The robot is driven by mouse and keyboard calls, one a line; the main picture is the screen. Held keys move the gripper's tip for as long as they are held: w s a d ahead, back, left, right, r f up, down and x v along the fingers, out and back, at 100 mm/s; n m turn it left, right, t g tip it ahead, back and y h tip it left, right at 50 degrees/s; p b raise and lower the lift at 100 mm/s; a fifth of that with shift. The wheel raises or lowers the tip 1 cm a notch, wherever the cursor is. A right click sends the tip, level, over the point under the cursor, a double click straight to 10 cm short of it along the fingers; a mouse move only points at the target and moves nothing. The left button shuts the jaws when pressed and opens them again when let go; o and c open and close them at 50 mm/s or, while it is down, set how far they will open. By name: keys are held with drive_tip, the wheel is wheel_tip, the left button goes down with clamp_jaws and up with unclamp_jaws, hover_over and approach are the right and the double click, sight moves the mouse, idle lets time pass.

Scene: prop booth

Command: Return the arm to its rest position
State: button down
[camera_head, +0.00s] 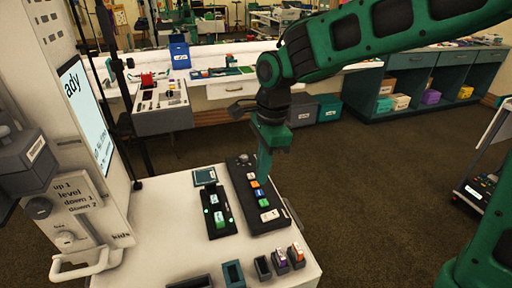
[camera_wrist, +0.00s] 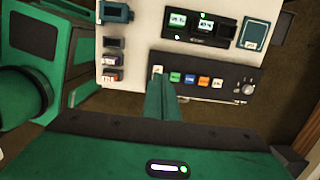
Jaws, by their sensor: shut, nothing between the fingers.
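My green arm (camera_head: 385,35) reaches in from the upper right of the head view, with its wrist bent downward. My gripper (camera_head: 263,180) points down over the dark button panel (camera_head: 273,217) on the white table. Its fingers are together and hold nothing. In the wrist view my gripper (camera_wrist: 160,88) overlaps the near edge of the panel (camera_wrist: 190,62), close to its end button. I cannot tell whether the fingertips touch the panel. The panel carries a row of small coloured buttons and a round knob (camera_wrist: 248,89).
A black unit with green lights (camera_head: 218,222) and a small screen (camera_head: 204,176) sit beside the panel. Small holders line the white table's (camera_head: 150,235) front edge. A white cabinet with a display (camera_head: 88,115) stands left. Open floor (camera_head: 370,180) lies to the right.

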drive_tip(key=s+d+r+n+h, duration=0.1)
drive_tip(key=s+d+n, duration=0.1)
drive_tip(key=d, duration=0.9)
drive_tip(key=s+d+r+n, duration=0.1)
drive_tip(key=s+d+n, duration=0.15)
drive_tip(key=d, duration=0.85)
drive_tip(key=s+d+f+n, duration=0.2)
drive_tip(key=s+d+n, duration=0.2)
drive_tip(key=s+d, duration=0.9)
drive_tip(key=s, duration=0.3)
drive_tip(key=shift+s+f, duration=0.3)
drive_tip(key=shift+s, duration=0.05)
